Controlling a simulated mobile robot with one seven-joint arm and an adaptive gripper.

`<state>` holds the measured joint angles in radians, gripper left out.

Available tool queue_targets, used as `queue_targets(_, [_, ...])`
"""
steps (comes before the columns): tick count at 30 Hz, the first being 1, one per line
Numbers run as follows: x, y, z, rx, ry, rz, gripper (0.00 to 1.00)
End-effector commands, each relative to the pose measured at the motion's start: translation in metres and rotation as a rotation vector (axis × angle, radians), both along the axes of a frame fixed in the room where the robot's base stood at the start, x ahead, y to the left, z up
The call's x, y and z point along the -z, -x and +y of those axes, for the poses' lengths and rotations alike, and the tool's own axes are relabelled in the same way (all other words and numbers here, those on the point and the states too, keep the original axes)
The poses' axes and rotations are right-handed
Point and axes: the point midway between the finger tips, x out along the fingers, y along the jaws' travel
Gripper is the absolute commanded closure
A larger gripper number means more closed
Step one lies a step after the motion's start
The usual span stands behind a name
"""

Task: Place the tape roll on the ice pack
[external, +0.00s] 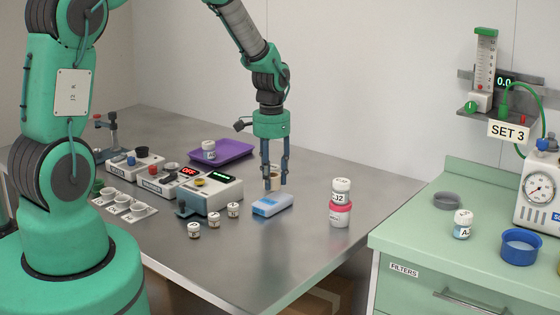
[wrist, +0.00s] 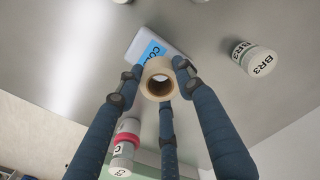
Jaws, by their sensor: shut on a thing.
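The tape roll (wrist: 159,64) is a beige ring. My gripper (external: 276,183) is shut on it, with the fingers pointing down; the roll shows between them in the external view (external: 275,177). The ice pack (external: 272,205) is a small blue and white block lying flat on the steel table. In the wrist view the ice pack (wrist: 148,46) is partly hidden behind the roll, and its lettering is cut off. The roll appears just above or behind the pack's far edge; I cannot tell whether they touch.
A stack of jars (external: 340,205) stands right of the pack on the steel table (external: 300,240). Small jars (external: 233,210) and a device with a green display (external: 212,192) stand to the left. A purple tray (external: 232,150) lies behind. The front table area is clear.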

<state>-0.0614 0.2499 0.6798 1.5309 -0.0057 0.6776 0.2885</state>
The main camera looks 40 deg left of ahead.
Motion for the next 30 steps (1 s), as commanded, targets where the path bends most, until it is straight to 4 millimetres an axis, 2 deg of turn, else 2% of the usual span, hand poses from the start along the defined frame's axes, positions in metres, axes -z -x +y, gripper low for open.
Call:
queue_targets(11, [0.0, -0.002, 0.0, 0.0, 0.0, 0.0, 0.85])
queue_targets(22, [0.032, -0.002, 0.0, 0.0, 0.0, 0.0, 0.85])
queue_targets(30, [0.035, -0.002, 0.0, 0.0, 0.0, -0.001, 0.85])
